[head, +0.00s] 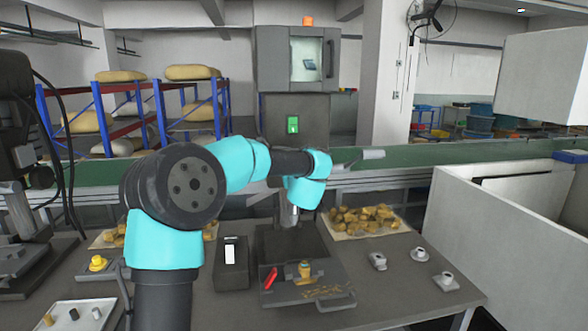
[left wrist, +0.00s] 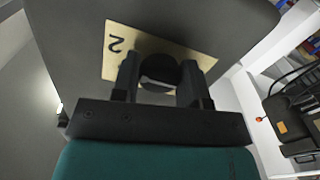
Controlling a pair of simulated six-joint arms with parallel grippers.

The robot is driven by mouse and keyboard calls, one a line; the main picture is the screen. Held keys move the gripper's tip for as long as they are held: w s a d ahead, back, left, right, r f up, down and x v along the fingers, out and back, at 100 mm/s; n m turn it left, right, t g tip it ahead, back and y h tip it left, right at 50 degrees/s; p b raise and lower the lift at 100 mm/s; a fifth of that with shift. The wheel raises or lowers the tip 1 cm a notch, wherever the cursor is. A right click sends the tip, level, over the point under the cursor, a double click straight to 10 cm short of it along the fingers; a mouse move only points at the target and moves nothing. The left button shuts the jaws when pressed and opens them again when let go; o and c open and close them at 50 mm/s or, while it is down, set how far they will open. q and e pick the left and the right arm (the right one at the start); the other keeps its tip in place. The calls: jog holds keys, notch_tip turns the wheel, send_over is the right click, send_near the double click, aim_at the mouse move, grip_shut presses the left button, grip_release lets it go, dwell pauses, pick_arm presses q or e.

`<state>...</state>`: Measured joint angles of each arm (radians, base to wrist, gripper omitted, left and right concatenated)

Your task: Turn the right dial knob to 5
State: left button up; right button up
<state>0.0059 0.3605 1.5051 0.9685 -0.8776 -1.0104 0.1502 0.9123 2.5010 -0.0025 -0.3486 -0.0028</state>
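In the left wrist view a round black dial knob (left wrist: 158,70) sits on a cream plate (left wrist: 116,62) marked with a tilted "2". The plate is on a dark grey face. My left gripper (left wrist: 158,84) has one finger on each side of the knob, and both appear to touch it. Other dial marks are hidden or out of frame. In the head view my left arm reaches up and to the right over the table; its fingers and the knob cannot be made out there. I cannot tell which dial this is. My right gripper is not in view.
On the grey table are a dark box with a white switch (head: 230,254), a tray with a red handle (head: 270,278), small grey fittings (head: 377,261) and a sheet of brown pieces (head: 362,220). A white partition (head: 510,250) stands at right. A green conveyor (head: 450,153) runs behind.

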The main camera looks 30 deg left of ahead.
pick_arm(q)
jog(key=c, duration=0.4)
jog(key=shift+n, duration=0.4)
jog(key=n, duration=0.7)
jog(key=shift+r+n, duration=0.1)
jog(key=shift+n, duration=0.3)
jog(key=n, duration=0.9)
jog(key=shift+n, duration=0.3)
